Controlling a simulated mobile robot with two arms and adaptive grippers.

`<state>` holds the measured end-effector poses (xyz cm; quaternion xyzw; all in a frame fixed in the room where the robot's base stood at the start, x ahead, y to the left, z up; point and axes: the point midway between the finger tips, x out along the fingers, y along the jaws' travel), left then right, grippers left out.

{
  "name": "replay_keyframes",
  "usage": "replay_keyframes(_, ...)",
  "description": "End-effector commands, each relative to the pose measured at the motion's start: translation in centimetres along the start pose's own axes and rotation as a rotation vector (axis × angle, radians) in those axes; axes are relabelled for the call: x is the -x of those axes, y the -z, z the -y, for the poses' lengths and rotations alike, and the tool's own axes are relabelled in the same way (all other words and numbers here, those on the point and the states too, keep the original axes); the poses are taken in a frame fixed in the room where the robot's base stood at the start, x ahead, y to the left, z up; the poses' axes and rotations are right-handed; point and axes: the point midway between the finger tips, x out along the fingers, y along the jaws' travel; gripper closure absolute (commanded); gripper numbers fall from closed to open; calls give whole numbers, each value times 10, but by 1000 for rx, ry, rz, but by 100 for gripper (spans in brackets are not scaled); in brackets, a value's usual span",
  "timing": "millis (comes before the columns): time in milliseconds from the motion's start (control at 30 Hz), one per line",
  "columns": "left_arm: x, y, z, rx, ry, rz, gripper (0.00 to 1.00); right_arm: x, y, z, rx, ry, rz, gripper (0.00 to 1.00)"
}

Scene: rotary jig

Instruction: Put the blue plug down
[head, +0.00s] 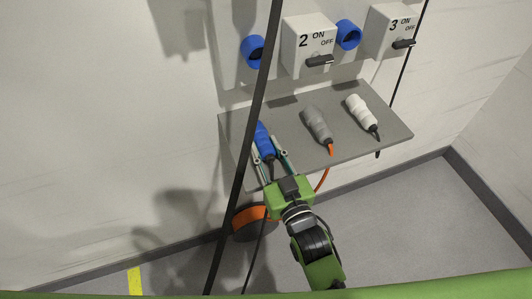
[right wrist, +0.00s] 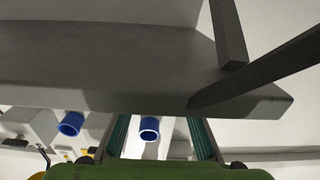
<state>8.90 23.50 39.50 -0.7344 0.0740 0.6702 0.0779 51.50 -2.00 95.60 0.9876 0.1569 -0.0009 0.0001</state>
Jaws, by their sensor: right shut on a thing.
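The blue plug (head: 263,138) is at the left end of the grey shelf (head: 290,133) in the head view, partly hidden by a dark bar. My right gripper (head: 269,152) comes from the front, with a finger on each side of the plug, and is shut on it. I cannot tell whether the plug touches the shelf. In the right wrist view, my right gripper's fingers (right wrist: 158,130) show on either side of a blue round shape with a pale opening. I cannot tell whether that is the plug or a socket. My left gripper is not in view.
A grey plug (head: 317,124) and a white plug (head: 361,114) lie on the shelf to the right. Blue sockets (head: 253,50) and switch boxes (head: 308,44) are on the wall above. A long dark bar (head: 243,150) crosses in front of the shelf's left end. An orange-sided reel (head: 250,216) is below.

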Motion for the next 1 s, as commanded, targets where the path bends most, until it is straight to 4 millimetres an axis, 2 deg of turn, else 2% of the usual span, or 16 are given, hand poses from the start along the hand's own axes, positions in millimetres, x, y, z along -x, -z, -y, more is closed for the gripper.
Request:
replay_keyframes(300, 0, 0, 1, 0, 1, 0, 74, 0, -2, 0, 0, 0, -2, 100)
replay_keyframes(333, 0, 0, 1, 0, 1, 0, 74, 0, -2, 0, 0, 0, -1, 68)
replay_keyframes(400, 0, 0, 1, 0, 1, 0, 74, 0, -1, 0, 0, 0, -1, 56)
replay_keyframes(800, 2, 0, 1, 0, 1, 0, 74, 1, 3, 0, 0, 0, 0, 56)
replay_keyframes(1000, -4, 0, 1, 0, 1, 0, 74, 28, -1, 0, -1, 1, 2, 56)
